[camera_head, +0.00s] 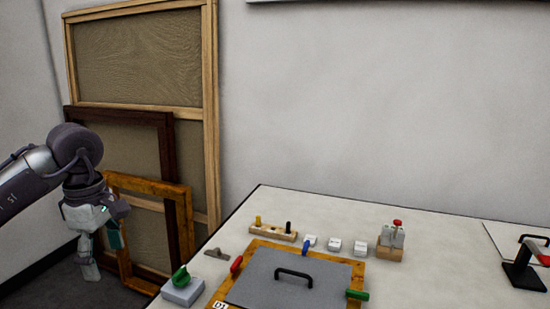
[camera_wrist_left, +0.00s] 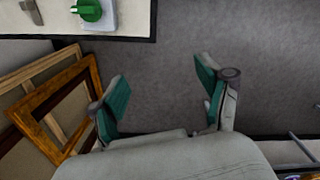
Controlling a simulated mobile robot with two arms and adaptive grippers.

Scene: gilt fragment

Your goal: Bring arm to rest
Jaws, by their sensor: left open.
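My left gripper (camera_head: 102,248) hangs at the left of the head view, pointing down, off the left side of the table (camera_head: 430,260). In the left wrist view my left gripper (camera_wrist_left: 160,105) has its two green-padded fingers spread wide apart. Nothing is between them, and grey floor (camera_wrist_left: 165,75) shows behind. My right gripper is in neither view.
Wooden frames (camera_head: 150,190) lean on the wall behind my left gripper. On the table are a grey panel (camera_head: 255,290) with a black handle, a green knob on a white block (camera_head: 183,292), a peg rack (camera_head: 273,232) and a red-handled clamp (camera_head: 525,270).

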